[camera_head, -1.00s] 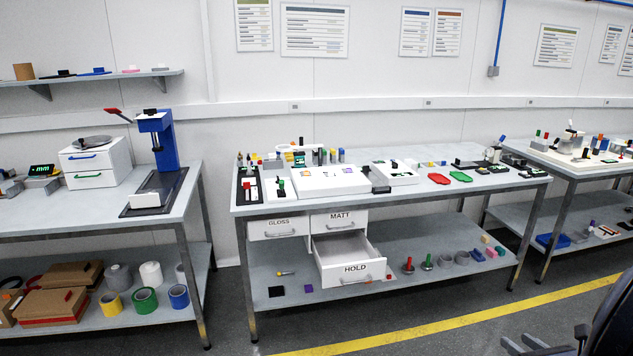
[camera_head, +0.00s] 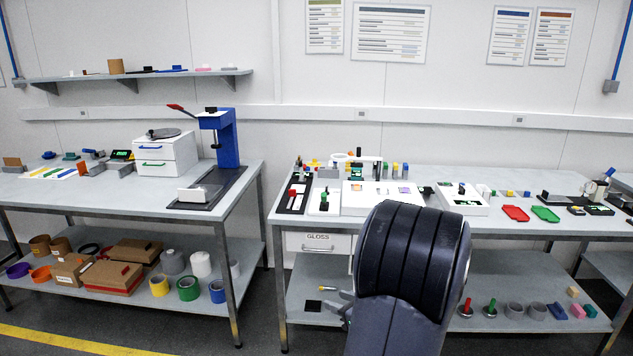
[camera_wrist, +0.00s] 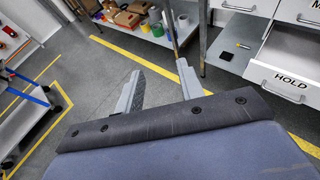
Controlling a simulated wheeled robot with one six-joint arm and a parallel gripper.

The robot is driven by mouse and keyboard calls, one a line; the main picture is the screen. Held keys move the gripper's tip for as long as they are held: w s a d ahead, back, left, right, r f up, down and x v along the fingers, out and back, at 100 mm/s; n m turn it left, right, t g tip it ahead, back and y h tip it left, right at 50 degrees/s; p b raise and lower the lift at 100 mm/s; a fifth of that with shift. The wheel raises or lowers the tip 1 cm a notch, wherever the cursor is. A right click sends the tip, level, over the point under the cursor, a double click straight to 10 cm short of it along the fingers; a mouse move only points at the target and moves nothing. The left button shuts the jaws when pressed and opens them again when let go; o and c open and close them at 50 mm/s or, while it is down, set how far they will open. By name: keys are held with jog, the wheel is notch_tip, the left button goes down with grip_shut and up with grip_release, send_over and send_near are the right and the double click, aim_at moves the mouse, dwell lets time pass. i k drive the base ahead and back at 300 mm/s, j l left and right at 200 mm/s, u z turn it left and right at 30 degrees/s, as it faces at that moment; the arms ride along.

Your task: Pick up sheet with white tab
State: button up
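No sheet with a white tab can be made out. Small coloured pieces lie on a white light panel (camera_head: 375,205) on the middle bench, too small to tell their tabs. The GLOSS drawer (camera_head: 318,242) is shut. My gripper (camera_wrist: 160,68) has its two fingers apart with nothing between them, over the floor in front of the benches and away from the drawers.
The left bench (camera_head: 130,200) carries a white drawer box (camera_head: 166,155) and a blue press (camera_head: 226,140). Cardboard boxes (camera_head: 118,270) and tape rolls sit below. A dark flat square (camera_head: 313,305) lies on the middle bench's lower shelf. Open floor lies before the benches.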

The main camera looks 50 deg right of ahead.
aim_at(383, 189)
jog(key=l+u, duration=0.2)
jog(key=l, duration=0.5)
jog(key=l+u, duration=0.15)
jog(key=l, duration=0.6)
jog(key=l+u, duration=0.2)
jog(key=l, duration=0.5)
jog(key=k+l+u, duration=0.15)
jog(key=l, duration=0.55)
jog(key=k+l, duration=0.1)
jog(key=l, duration=0.9)
jog(key=k+l, duration=0.15)
jog(key=l, duration=0.3)
